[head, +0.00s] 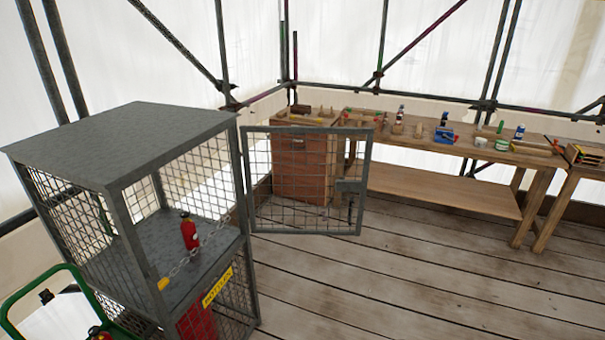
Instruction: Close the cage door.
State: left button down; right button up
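The grey metal cage (180,128) stands at the left of the head view, with mesh sides and a solid top. Its mesh door (300,231) stands wide open, hinged at the cage's right front post and swung out to the right. A latch (349,186) sits on the door's free edge. Inside on the shelf is a red bottle or canister (189,232). A chain (205,243) runs across the opening, with a yellow tag (163,284) at its lower left end. Neither of my grippers shows in the head view.
A wooden workbench (430,147) with tools and small containers runs along the back right. A brown wooden cabinet (303,170) stands behind the door. A green tubular frame (38,285) is at the lower left. The plank floor (400,280) in front of the door is clear.

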aim_at(360, 187)
jog(key=i+l+u, duration=0.6)
jog(key=l, duration=0.3)
jog(key=i+l+u, duration=0.15)
jog(key=l, duration=0.2)
jog(key=i+l+u, duration=0.2)
jog(key=l, duration=0.15)
jog(key=i+l+u, duration=0.2)
jog(key=l, duration=0.2)
jog(key=l+u, duration=0.2)
jog(key=l, duration=0.2)
jog(key=l+u, duration=0.2)
jog(key=l, duration=0.25)
jog(key=l+u, duration=0.25)
jog(key=l, duration=0.2)
jog(key=k+l+u, duration=0.2)
jog(key=l, duration=0.25)
jog(key=l+u, duration=0.2)
jog(key=l, duration=0.25)
jog(key=k+l+u, duration=0.25)
jog(key=l, duration=0.15)
jog(key=i, duration=0.1)
